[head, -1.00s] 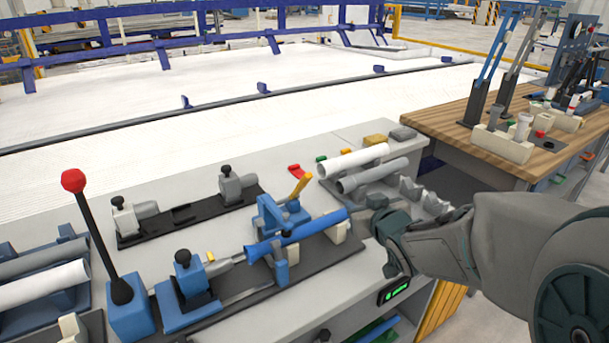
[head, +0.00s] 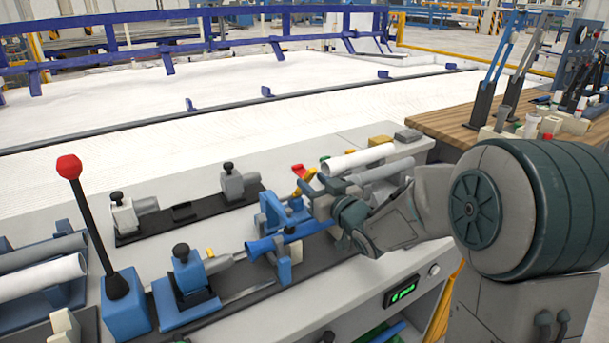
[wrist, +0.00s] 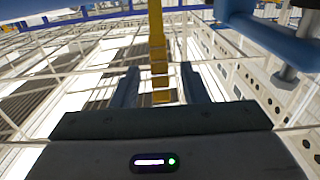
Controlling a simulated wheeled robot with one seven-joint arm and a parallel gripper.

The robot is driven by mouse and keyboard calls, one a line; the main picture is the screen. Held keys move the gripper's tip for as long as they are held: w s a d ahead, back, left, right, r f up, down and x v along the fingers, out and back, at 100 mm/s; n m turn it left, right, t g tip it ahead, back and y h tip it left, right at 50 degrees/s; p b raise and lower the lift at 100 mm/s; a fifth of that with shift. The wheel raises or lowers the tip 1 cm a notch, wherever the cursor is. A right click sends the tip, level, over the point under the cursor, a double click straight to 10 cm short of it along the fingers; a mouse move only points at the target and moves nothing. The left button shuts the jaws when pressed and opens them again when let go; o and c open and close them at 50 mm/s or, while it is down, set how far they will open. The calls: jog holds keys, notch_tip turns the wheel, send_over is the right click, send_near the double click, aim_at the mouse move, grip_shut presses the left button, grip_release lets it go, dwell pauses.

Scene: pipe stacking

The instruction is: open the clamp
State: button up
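The blue clamp (head: 275,210) stands on the bench in the middle of the head view, above a blue pipe (head: 297,235) that lies level. Its yellow handle (head: 306,181) rises at the clamp's right side. My gripper (head: 322,192) is right beside the handle and partly covers it and the pipe's right end. In the wrist view the yellow handle (wrist: 158,50) runs down between the two fingers of my gripper (wrist: 160,82). The fingers are apart, with a gap on each side of the handle. A blue part, apparently of the clamp (wrist: 275,38), fills the upper right.
A red-knobbed lever (head: 92,230) stands at the left front. A blue toggle unit (head: 188,275) sits left of the pipe. White and grey pipes (head: 357,159) lie behind my gripper. A black rail with grey fixtures (head: 185,212) is at the back.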

aim_at(310, 179)
jog(key=x, duration=0.4)
jog(key=shift+w+a, duration=0.25)
jog(key=shift+w, duration=0.1)
grip_shut()
